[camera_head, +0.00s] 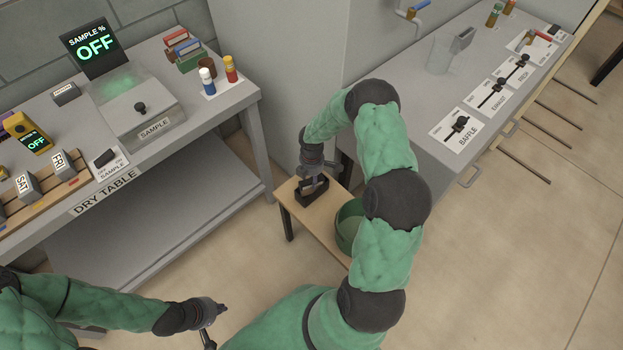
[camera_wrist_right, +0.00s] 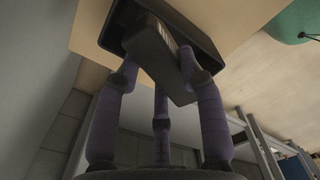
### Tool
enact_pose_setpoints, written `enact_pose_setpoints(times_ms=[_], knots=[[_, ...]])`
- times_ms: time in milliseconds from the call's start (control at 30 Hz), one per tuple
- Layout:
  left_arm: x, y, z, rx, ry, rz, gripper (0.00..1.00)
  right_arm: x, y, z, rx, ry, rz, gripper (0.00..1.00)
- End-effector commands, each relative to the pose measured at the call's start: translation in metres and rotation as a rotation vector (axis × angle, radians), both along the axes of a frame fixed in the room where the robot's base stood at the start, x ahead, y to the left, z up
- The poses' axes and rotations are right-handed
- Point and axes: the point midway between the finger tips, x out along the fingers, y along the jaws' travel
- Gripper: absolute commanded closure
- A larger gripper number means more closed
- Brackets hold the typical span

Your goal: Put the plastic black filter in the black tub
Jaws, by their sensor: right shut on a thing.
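The black tub (camera_head: 303,197) sits on a small wooden table below my right gripper (camera_head: 313,184). In the right wrist view the tub (camera_wrist_right: 118,28) shows its open side and rim. My right gripper (camera_wrist_right: 160,75) is shut on the black filter (camera_wrist_right: 160,58), a dark box with a slotted side, held tilted. The filter's far end overlaps the tub's opening, and its near end sticks out toward the wrist. I cannot tell whether it touches the tub's bottom. My left gripper (camera_head: 216,324) is empty, its fingers apart, over the floor at the lower left.
A green bucket (camera_head: 347,232) stands beside the tub on the small table (camera_head: 310,225), close to my right arm. The dry table (camera_head: 165,165) is to the left. A grey counter (camera_head: 425,100) with sliders is to the right. Open floor lies in front.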

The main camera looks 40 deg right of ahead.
Motion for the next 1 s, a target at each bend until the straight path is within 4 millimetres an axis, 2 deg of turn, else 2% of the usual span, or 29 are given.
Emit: enact_pose_setpoints(times_ms=[100,133,200,633,767,1000], knots=[[0.0,0.0,-0.002,0.0,0.0,0.0,1.0,0.0,0.0,-0.003,0.0,0.001,0.0,0.97],[0.0,0.0,-0.002,0.0,0.0,0.0,1.0,0.0,0.0,-0.004,0.0,0.001,0.0,0.58],[0.0,0.0,-0.002,0.0,0.0,0.0,1.0,0.0,0.0,-0.003,0.0,0.001,0.0,0.38],[0.0,0.0,0.002,0.0,0.0,0.0,1.0,0.0,0.0,0.002,0.0,0.0,0.0,0.37],[0.0,0.0,0.01,0.0,0.0,0.0,1.0,0.001,0.0,0.02,-0.001,-0.002,0.0,0.37],[0.0,0.0,0.033,0.0,0.0,0.0,1.0,0.001,0.0,0.07,-0.001,-0.002,0.001,0.37]])
